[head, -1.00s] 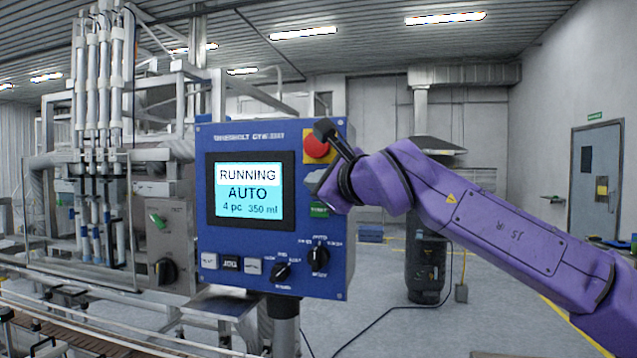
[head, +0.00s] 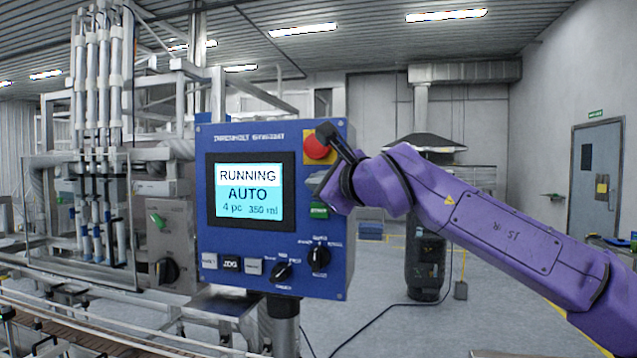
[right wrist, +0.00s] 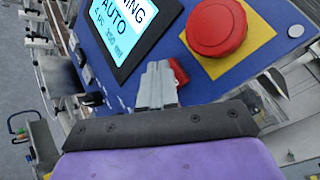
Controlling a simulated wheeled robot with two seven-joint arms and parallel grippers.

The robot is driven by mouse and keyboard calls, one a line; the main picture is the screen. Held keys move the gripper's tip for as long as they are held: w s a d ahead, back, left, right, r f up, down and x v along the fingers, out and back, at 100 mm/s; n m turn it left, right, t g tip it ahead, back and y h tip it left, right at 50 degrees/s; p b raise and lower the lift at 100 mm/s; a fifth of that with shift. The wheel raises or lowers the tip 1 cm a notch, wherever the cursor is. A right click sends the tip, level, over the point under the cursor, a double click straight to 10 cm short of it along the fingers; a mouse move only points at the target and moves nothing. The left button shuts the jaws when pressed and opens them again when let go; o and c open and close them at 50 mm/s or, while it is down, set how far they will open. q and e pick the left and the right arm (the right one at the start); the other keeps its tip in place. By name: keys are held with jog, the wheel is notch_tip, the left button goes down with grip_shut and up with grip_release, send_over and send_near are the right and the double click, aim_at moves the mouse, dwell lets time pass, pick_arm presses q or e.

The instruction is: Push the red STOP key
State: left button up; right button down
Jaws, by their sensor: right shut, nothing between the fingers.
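The blue control panel (head: 240,140) has a lit screen (head: 248,191) reading RUNNING, AUTO, 4 pc 350 ml. The small red STOP key (right wrist: 178,72) shows in the right wrist view, just right of my fingertips and partly covered by them. In the head view my right gripper hides it. My right gripper (head: 316,181) is shut and empty, its tips close to the panel face; it also shows in the right wrist view (right wrist: 157,84). I cannot tell whether the tips touch the key. My left gripper is out of view.
A large red mushroom button (head: 317,146) on a yellow plate sits above my right gripper. A green START key (head: 319,210) is just below it. Two black rotary knobs (head: 318,259) and several small keys line the panel bottom. The floor right of the panel is mostly open.

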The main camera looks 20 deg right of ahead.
jog(key=shift+w+d, duration=0.2)
dwell(0.4)
dwell(0.3)
jog(key=shift+s+a, duration=0.45)
jog(key=shift+s, duration=0.2)
jog(key=shift+s+a+b, duration=0.55)
jog(key=shift+s+a, duration=0.15)
jog(key=shift+s, duration=0.35)
jog(key=shift+s+a+b, duration=0.55)
jog(key=shift+s+a, duration=0.15)
jog(key=shift+s, duration=0.3)
